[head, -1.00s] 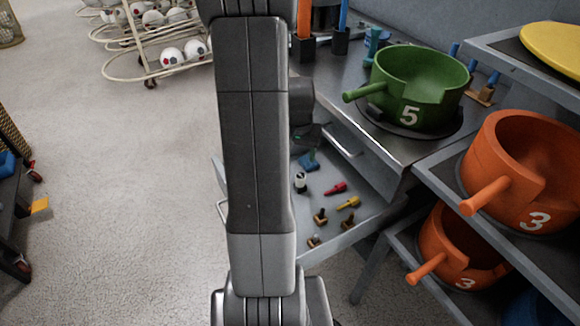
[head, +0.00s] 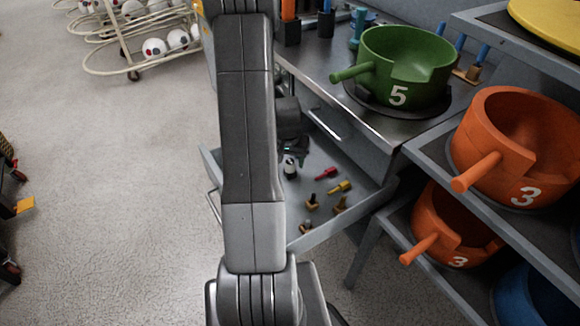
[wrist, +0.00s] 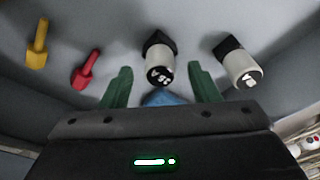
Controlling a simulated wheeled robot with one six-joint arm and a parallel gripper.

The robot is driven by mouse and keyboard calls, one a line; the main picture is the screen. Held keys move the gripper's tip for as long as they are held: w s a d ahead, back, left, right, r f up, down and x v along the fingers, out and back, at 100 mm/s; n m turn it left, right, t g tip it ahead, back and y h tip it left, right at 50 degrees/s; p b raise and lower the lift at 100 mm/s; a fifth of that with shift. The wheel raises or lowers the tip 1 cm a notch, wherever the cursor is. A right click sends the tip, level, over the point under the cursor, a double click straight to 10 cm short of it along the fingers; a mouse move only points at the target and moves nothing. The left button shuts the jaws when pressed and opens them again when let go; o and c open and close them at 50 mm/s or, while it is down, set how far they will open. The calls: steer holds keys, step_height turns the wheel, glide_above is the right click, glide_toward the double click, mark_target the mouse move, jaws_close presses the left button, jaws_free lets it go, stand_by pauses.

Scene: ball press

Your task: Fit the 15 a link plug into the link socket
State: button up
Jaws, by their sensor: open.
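My gripper (wrist: 160,86) is open, its two green fingers apart, over the open drawer (head: 365,190). In the wrist view, a white cylinder with a black end and white marks (wrist: 159,68) sits between the fingertips, a little beyond them. A similar white and black piece (wrist: 240,65) lies to its right, outside the fingers. A blue piece (wrist: 160,98) shows partly between the fingers, close to the gripper body. In the head view, one white piece (head: 290,168) shows just below the gripper. I cannot tell which piece is the 15 A link plug. I cannot make out the link socket.
A red piece (head: 326,174), a yellow piece (head: 340,187) and several brown-based pieces (head: 311,202) lie in the drawer. Above it, the metal worktop (head: 335,105) holds a green pot (head: 400,72). Orange pots (head: 515,150) stand on shelves at right. Open floor lies left.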

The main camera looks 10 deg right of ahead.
steer(key=shift+w+f, duration=0.15)
steer(key=shift+f, duration=1)
steer(key=c, duration=1)
